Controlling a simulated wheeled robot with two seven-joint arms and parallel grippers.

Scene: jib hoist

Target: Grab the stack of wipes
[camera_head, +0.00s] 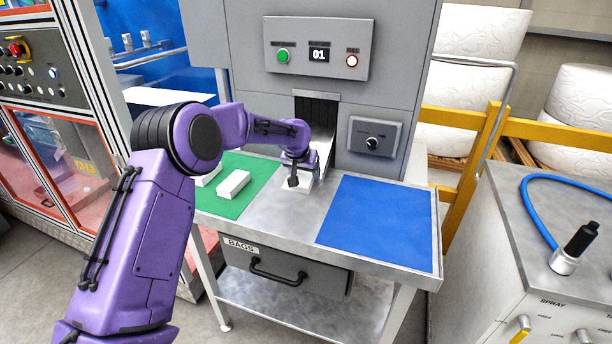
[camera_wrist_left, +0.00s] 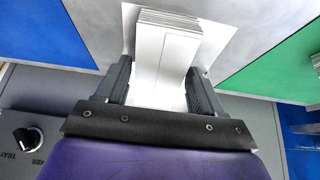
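The stack of wipes (camera_wrist_left: 165,62) is a white block with thin layered edges at its top, seen in the left wrist view between the two fingers. My left gripper (camera_wrist_left: 158,82) has one finger on each side of the stack. I cannot tell whether the fingers press on it or stand slightly apart. In the head view my left gripper (camera_head: 294,182) points down at the foot of the machine's dark slot and hides most of the stack (camera_head: 303,188). My right gripper is not in view.
A green mat (camera_head: 232,206) with white blocks (camera_head: 233,184) lies left on the metal table, a blue mat (camera_head: 380,222) right. The grey machine (camera_head: 390,60) with knob and buttons rises behind. A bags drawer (camera_head: 285,270) sits below. The blue mat is clear.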

